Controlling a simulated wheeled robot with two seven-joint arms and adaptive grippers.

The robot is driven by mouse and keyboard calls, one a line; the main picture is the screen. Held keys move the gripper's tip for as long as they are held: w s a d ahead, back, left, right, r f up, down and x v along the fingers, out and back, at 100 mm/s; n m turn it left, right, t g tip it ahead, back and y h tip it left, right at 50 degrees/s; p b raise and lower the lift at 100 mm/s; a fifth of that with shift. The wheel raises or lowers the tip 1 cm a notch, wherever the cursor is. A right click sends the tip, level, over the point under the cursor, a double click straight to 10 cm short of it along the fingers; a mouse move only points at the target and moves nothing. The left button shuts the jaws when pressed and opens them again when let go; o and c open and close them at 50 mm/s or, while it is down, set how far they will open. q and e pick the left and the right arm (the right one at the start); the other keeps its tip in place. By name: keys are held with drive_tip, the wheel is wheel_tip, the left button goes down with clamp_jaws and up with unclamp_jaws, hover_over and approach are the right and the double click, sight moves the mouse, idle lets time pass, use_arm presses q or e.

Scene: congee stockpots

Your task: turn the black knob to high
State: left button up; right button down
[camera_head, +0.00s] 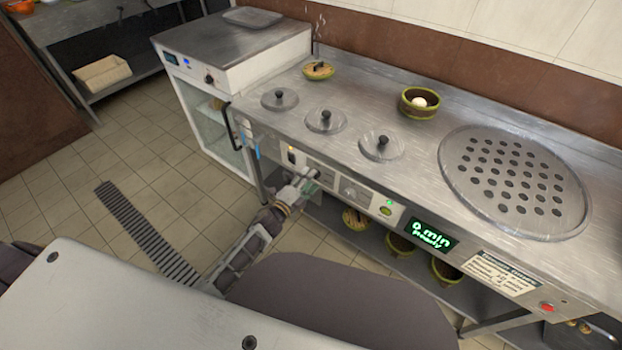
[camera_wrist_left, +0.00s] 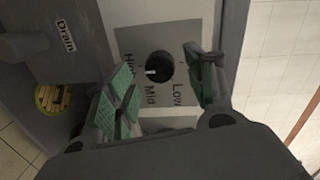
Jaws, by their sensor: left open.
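The black knob (camera_wrist_left: 159,66) is on a light panel (camera_wrist_left: 185,35) in the left wrist view, with the labels High, Mid and Low around it. Its white mark points down-left in that picture, around the High and Mid labels; the exact setting is hard to tell. My left gripper (camera_wrist_left: 163,95) is open with green-padded fingers on either side of the knob's area, with no clear contact. In the head view, my left gripper (camera_head: 306,182) is at the counter's front panel and the knob cannot be made out there. My right gripper is not in view.
A dark part labelled Drain (camera_wrist_left: 66,35) is beside the panel. The steel counter (camera_head: 425,130) holds several lidded pots (camera_head: 325,121), a green bowl (camera_head: 419,103) and a perforated disc (camera_head: 515,180). A green display (camera_head: 431,235) is right of the gripper. Bowls sit on the shelf below.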

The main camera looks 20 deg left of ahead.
use_arm(q)
drive_tip(key=v, duration=1)
idle(0.3)
idle(0.7)
